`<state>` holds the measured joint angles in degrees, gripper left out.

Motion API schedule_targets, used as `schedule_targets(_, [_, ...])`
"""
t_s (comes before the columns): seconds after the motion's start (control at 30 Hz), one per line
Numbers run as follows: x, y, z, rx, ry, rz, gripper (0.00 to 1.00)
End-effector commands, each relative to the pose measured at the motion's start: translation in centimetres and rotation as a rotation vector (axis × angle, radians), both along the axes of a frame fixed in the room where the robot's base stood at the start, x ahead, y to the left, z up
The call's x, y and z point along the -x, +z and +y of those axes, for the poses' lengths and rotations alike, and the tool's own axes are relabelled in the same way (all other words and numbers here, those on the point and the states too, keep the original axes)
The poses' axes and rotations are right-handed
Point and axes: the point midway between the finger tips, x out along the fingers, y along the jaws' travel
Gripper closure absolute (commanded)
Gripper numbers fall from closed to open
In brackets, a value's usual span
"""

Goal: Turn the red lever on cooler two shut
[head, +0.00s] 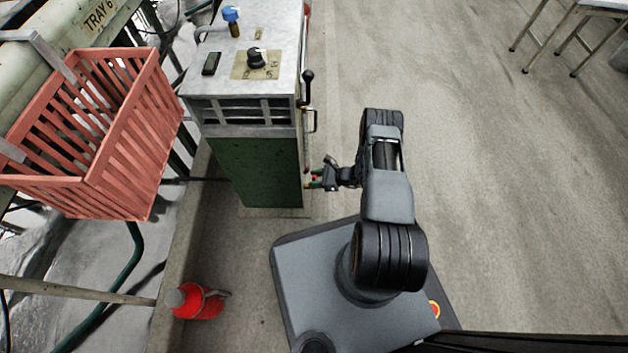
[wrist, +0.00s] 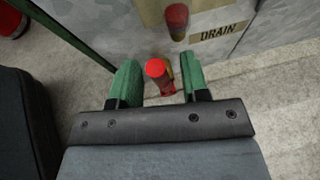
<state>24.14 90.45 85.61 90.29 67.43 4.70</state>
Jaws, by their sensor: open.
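The cooler (head: 256,165) is a cabinet with a green front and grey top part; no number on it is readable. My gripper (head: 316,180) is low beside its right side in the head view. In the wrist view my gripper (wrist: 160,85) is open, with green fingers on either side of a red-topped lever (wrist: 157,70). A gap shows at the right of the lever; contact with the left finger cannot be told. A darker red knob (wrist: 176,18) sits above it on the panel, beside a DRAIN label (wrist: 218,33). The lever's base is partly hidden.
A red slatted basket (head: 125,140) hangs at the left near the TRAY 6 sign (head: 100,16). A black-knobbed lever (head: 307,76) juts from the cooler's side. Floor on the right (head: 500,200) is clear.

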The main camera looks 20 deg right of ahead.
Motion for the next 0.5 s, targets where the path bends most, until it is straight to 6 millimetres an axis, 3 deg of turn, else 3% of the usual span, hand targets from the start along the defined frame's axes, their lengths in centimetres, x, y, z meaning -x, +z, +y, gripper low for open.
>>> schedule_targets(0.4, [-0.23,-0.18,0.44,0.000,-0.001,0.000,0.58])
schedule_targets(0.5, [-0.22,-0.19,0.43,0.000,-0.001,0.000,0.68])
